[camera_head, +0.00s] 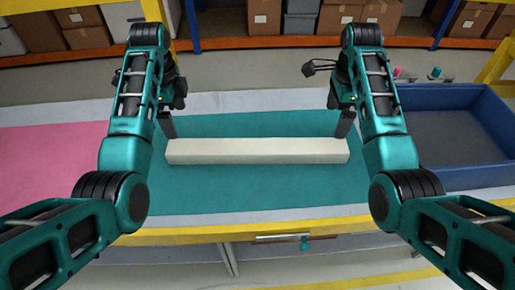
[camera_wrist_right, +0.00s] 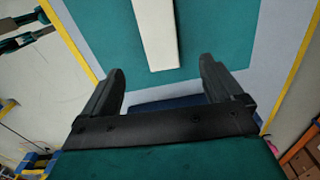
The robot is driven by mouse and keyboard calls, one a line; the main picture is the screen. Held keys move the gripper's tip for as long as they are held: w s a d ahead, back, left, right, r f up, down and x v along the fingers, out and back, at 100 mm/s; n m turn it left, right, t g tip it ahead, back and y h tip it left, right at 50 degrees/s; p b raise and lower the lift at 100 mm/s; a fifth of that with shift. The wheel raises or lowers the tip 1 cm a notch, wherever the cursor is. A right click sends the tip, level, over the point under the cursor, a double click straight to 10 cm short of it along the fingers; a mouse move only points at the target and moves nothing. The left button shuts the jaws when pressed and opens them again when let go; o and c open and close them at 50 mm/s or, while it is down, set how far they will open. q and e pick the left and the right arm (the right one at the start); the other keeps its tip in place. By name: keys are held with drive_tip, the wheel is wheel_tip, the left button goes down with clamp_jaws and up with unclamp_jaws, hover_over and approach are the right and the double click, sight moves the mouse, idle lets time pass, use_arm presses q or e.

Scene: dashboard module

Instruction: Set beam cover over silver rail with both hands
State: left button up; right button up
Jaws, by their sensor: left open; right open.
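A long cream beam cover (camera_head: 257,151) lies left to right across the teal mat (camera_head: 260,190) on the table. Its near end also shows in the right wrist view (camera_wrist_right: 156,32), beyond my fingertips. My left gripper (camera_head: 169,126) is open at the left end of the cover, fingers pointing down. My right gripper (camera_head: 344,125) is open at the right end; in the right wrist view its two fingers (camera_wrist_right: 160,85) are spread with nothing between them. I cannot tell whether either gripper touches the cover. No silver rail can be made out.
A blue bin (camera_head: 460,140) stands right of the mat. A pink mat (camera_head: 50,160) lies at the left. A yellow strip (camera_head: 240,233) runs along the table's front edge. Shelves with cardboard boxes (camera_head: 350,12) stand behind. The teal mat in front of the cover is clear.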

sight(185, 146)
use_arm(q)
wheel_tip(185, 146, down, 13)
drive_tip(key=shift+r, duration=0.15)
use_arm(e)
wheel_tip(185, 146, down, 13)
drive_tip(key=shift+r, duration=0.15)
use_arm(q)
drive_tip(key=shift+c, duration=0.3)
use_arm(e)
drive_tip(key=shift+c, duration=0.3)
use_arm(q)
drive_tip(key=c, duration=1.2)
use_arm(e)
drive_tip(key=c, duration=1.2)
